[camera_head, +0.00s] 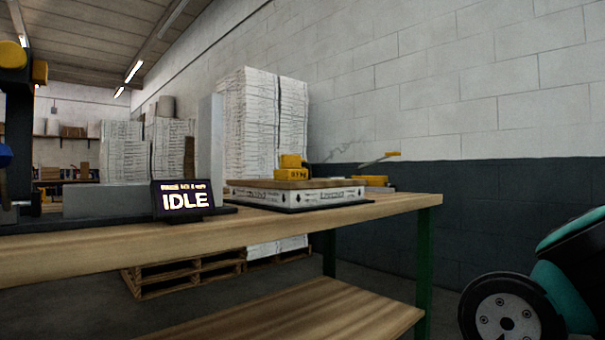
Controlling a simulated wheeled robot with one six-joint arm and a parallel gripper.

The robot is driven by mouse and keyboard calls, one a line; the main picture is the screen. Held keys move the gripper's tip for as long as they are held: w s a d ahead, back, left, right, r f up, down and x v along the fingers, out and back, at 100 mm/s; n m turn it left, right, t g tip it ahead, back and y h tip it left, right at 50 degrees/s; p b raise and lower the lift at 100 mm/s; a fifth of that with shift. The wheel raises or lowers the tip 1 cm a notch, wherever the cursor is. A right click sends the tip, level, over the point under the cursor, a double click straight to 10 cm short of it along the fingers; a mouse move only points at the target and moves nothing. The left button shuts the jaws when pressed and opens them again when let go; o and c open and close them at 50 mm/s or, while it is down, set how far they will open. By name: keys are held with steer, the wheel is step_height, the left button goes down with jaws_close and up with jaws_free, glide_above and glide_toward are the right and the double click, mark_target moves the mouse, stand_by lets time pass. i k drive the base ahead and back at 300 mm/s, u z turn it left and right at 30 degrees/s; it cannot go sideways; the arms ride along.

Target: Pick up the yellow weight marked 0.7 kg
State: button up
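A yellow block (294,174) with dark marking too small to read sits on a brown board on top of a flat white printed box (320,195). A smaller yellow piece (290,160) shows just above it; I cannot tell if they are one thing. I cannot confirm which yellow thing is marked 0.7 kg. More yellow shows low behind the box's right end (372,181). My gripper is not in view.
A wooden workbench (110,240) with green legs carries the box and a dark sign reading IDLE (185,200). Yellow-and-black equipment (15,60) stands at the far left. Stacks of white boxes (265,115) and pallets (180,277) are behind. A lower shelf (300,315) lies beneath.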

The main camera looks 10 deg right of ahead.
mark_target(290, 171)
steer(key=k, duration=1.05)
steer(key=u, duration=0.75)
steer(key=i, duration=1.4)
steer(key=z, duration=0.65)
steer(key=i, duration=0.65)
steer(key=z, duration=0.7)
